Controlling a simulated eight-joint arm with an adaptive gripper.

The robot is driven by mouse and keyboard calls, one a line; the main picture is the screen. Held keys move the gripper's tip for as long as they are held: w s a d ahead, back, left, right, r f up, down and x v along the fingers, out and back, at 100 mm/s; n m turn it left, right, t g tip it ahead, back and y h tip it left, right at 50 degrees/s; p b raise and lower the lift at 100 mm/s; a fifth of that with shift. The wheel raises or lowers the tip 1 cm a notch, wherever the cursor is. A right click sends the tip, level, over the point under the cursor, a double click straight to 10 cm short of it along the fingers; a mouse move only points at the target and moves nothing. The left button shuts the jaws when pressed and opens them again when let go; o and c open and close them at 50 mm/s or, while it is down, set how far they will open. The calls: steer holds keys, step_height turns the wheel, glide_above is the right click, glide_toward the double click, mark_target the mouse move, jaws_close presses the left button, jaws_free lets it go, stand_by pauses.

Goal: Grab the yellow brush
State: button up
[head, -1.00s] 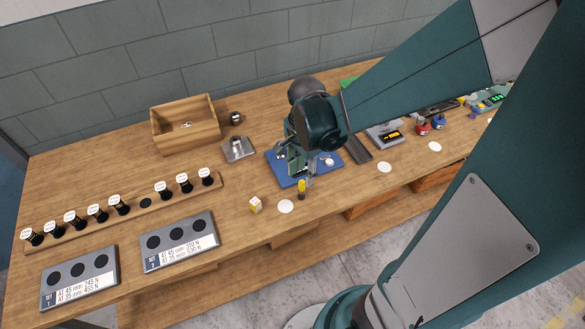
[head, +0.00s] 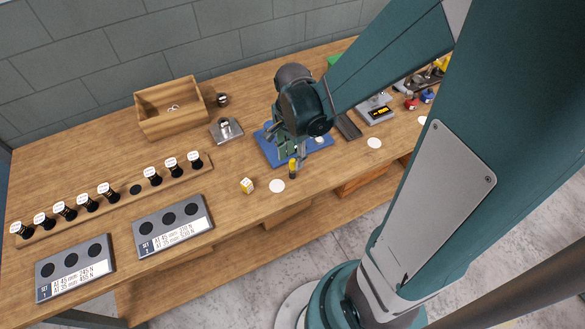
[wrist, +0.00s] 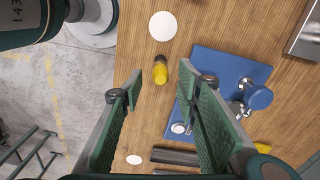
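The yellow brush (head: 293,166) stands near the front edge of the bench, beside the blue plate (head: 266,150). It has a yellow part and a dark part. In the wrist view the brush (wrist: 161,75) appears between my two fingertips, with a gap on each side. My gripper (wrist: 162,80) is open and empty. In the head view my gripper (head: 294,153) is low over the front of the blue plate, close to the brush. The fingers partly overlap the brush there, so exact contact is hard to tell.
A metal fixture with a blue knob (wrist: 258,96) stands on the blue plate. A wooden box (head: 172,120) and a rack of dark-bodied, white-topped pieces (head: 120,200) are farther left.

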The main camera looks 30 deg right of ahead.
mark_target(292, 168)
steer(key=shift+f+b, duration=0.3)
steer(key=shift+f, duration=1.8)
steer(key=c, duration=1)
